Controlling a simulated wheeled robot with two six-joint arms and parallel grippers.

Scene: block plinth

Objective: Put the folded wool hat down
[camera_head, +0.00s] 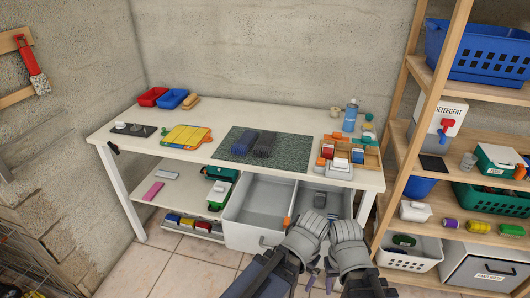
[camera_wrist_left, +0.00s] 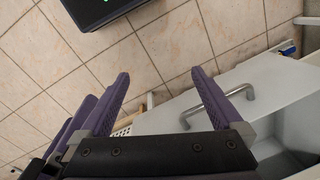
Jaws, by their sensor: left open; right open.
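I cannot pick out the folded wool hat for certain. My right gripper (camera_head: 331,271) is low at the bottom of the head view, in front of the drawers, partly hidden by my arm links. Nothing shows in it.
Two drawers (camera_head: 262,203) stand pulled out below the table front. A divided wooden tray (camera_head: 372,160) with small items is at the table's right. A yellow folder (camera_head: 186,137) lies left of the mat. A loaded wooden shelf (camera_head: 397,133) stands at the right.

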